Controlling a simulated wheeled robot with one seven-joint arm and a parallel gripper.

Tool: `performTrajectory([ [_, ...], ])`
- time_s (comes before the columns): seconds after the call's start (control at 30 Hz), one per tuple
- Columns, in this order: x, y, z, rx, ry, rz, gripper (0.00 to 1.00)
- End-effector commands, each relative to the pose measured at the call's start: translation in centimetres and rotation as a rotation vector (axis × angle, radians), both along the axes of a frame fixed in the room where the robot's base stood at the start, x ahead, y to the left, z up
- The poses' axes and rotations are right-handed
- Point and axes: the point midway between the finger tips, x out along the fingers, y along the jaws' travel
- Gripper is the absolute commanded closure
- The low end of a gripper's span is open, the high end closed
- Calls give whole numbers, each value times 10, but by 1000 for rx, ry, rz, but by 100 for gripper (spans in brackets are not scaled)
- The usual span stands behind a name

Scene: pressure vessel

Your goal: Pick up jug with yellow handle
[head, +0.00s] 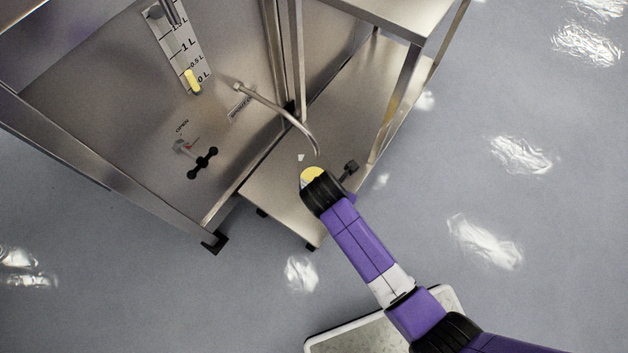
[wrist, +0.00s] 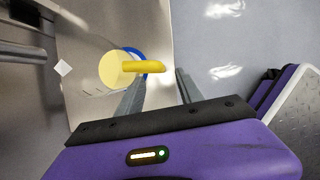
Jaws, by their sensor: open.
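The jug (wrist: 113,72) shows from above in the wrist view, clear-walled with a round pale yellow area and a blue curved edge behind it. Its yellow handle (wrist: 142,66) points right. In the head view only a yellow part of the jug (head: 312,174) shows; my black wrist hides the rest. My gripper (wrist: 163,76) is open, with one grey finger on each side of the handle's outer end in the picture. I see no contact, and cannot tell the height gap.
The jug stands on a metal shelf (head: 285,190) below a curved pipe (head: 285,112). A metal panel with a level scale (head: 178,45) and a black valve handle (head: 202,163) is at left. Frame posts (head: 396,105) stand close by. Grey floor at right is clear.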

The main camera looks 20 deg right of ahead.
Motion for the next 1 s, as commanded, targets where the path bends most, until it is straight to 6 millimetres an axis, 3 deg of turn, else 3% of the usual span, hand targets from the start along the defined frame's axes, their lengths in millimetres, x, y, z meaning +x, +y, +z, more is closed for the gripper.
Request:
performTrajectory([
  [0.03,2,-2,-10,-1,1,0,57],
  [0.33,8,-9,-31,1,-1,-1,57],
  [0.63,20,-21,-71,2,-2,-1,57],
  [0.97,22,-23,-76,3,-3,-2,57],
  [1.0,22,-23,-76,3,-3,-2,61],
])
